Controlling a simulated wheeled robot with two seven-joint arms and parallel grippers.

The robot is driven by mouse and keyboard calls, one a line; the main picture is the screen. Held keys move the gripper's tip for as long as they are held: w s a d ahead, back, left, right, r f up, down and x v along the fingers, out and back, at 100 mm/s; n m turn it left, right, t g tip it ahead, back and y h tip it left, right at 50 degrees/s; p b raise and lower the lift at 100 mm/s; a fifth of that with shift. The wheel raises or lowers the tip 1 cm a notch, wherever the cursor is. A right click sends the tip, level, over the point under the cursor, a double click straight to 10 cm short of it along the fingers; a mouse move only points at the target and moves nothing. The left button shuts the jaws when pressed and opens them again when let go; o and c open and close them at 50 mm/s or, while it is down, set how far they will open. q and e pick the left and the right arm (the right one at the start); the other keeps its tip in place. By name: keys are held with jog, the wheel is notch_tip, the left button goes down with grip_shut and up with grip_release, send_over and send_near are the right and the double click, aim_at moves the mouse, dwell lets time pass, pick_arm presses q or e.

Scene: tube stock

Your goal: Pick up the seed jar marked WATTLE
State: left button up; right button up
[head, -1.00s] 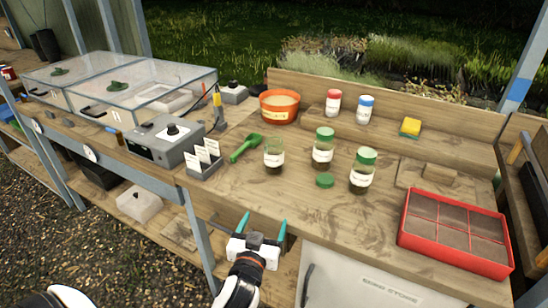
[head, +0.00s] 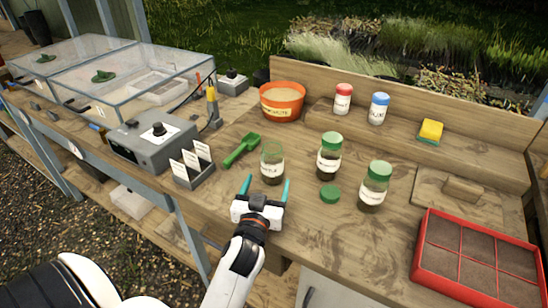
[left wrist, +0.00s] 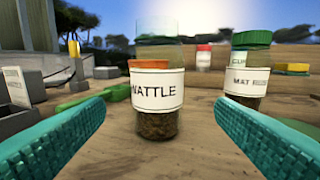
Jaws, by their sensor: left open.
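The WATTLE seed jar (left wrist: 157,92) stands upright on the bench, clear glass with a white label, dark seeds low inside and no lid on it. In the head view the jar (head: 272,163) is just beyond my left gripper (head: 262,188). My left gripper is open and empty; in the left wrist view its teal fingers (left wrist: 160,130) lie to either side, with the jar ahead between them. Another green-lidded jar (head: 374,186) stands further right. My right gripper is out of view.
A loose green lid (head: 330,193) lies between the jars. A green scoop (head: 241,149) and a card holder (head: 192,170) are at left. An orange pot (head: 282,102) stands behind. A red seed tray (head: 418,262) is at right.

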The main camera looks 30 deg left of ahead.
aim_at(270, 172)
pick_arm(q)
jog(key=x, duration=0.4)
jog(key=shift+r, duration=0.1)
jog(key=shift+w+a, duration=0.1)
jog(key=shift+w, duration=0.1)
jog(key=shift+w+a+p, duration=0.15)
jog(key=shift+w+p, duration=0.1)
jog(key=shift+p, duration=0.1)
jog(key=x, duration=0.4)
jog(key=shift+w+a+r+p, duration=0.1)
jog(key=shift+w+a+p, duration=0.15)
jog(key=shift+p, duration=0.15)
jog(key=shift+d, duration=0.1)
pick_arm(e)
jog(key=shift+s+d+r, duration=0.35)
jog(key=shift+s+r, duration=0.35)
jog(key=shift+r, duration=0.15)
pick_arm(q)
jog(key=shift+s, duration=0.1)
jog(key=c, duration=1.2)
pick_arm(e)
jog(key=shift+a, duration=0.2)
